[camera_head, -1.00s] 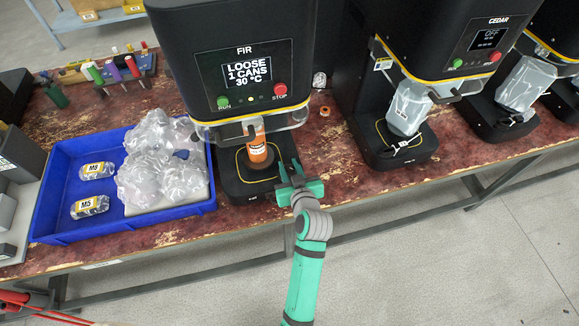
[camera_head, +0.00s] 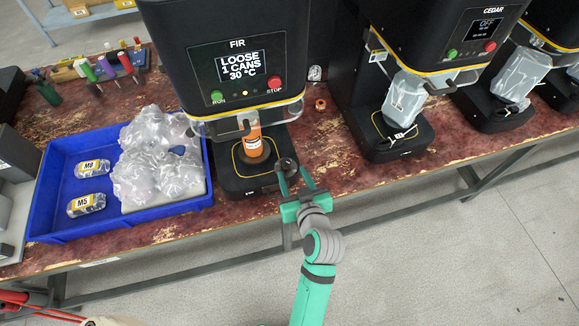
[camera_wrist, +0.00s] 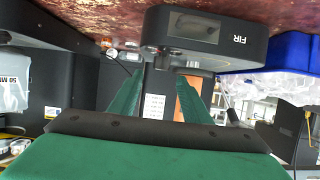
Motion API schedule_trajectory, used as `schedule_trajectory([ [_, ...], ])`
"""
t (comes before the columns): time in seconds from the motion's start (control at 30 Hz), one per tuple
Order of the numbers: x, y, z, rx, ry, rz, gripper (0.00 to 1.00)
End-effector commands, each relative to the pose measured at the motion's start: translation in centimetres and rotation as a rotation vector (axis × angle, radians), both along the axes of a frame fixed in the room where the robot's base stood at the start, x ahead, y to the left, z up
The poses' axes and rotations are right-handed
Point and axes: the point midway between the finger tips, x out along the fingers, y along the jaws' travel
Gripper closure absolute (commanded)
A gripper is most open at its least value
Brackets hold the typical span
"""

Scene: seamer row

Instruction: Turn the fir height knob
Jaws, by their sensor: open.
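The fir machine (camera_head: 235,75) stands on the bench, its screen reading "LOOSE 1 CANS 30 °C". A dark round knob (camera_head: 287,163), apparently the fir height knob, is at the right side of its base. An orange can (camera_head: 252,142) stands upright under the machine's head. My gripper (camera_head: 294,172) is open and empty just in front of the knob, fingers pointing towards it. I cannot tell whether a finger touches it. In the wrist view the two green fingers are spread apart (camera_wrist: 160,95), and the FIR-labelled part (camera_wrist: 225,38) shows upside down beyond them.
A blue tray (camera_head: 52,208) with clear bags and two labelled packs lies left of the machine. The cedar machine (camera_head: 425,50) stands to the right. A small orange ring (camera_head: 320,104) lies between the machines. The bench front (camera_head: 365,178) right of my gripper is clear.

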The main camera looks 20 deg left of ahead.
Motion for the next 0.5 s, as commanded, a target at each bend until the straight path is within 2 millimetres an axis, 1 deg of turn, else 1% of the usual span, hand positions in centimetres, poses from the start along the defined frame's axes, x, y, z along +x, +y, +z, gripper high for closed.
schedule_trajectory([
  [0.1, -1.1, -0.8, 0.5, 0.000, 0.000, -0.001, 0.56],
  [0.2, -1.6, -1.2, 0.8, 0.000, 0.000, -0.001, 0.56],
  [0.5, -1.8, -1.4, 0.9, 0.000, 0.000, -0.003, 0.56],
])
